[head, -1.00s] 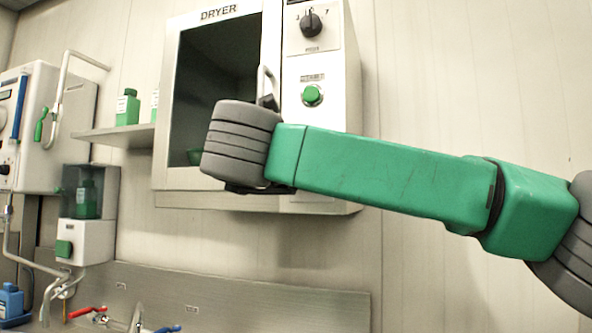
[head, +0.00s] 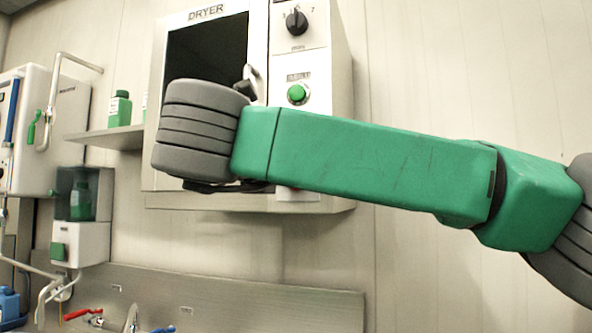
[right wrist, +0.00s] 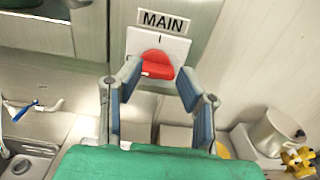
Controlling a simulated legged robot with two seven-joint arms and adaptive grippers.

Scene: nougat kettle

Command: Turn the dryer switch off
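The dryer (head: 335,120) is a white wall cabinet with a dark window. Its front panel has a black dial (head: 296,22) and a green button (head: 297,94). In the right wrist view a red switch (right wrist: 157,66) sits on a white plate below the label MAIN (right wrist: 163,22). My right gripper (right wrist: 159,82) is open, its two fingers spread on the near side of the switch, one to each side in the picture. Contact with the switch cannot be told. In the head view my right arm crosses the dryer's lower front and hides the gripper. My left gripper is not in view.
A shelf (head: 100,136) with a green bottle (head: 120,108) is left of the dryer. A dispenser (head: 82,240) hangs below it, above sink taps (head: 130,318). In the right wrist view a metal cup (right wrist: 272,132) and a yellow valve-like part (right wrist: 298,162) lie at lower right.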

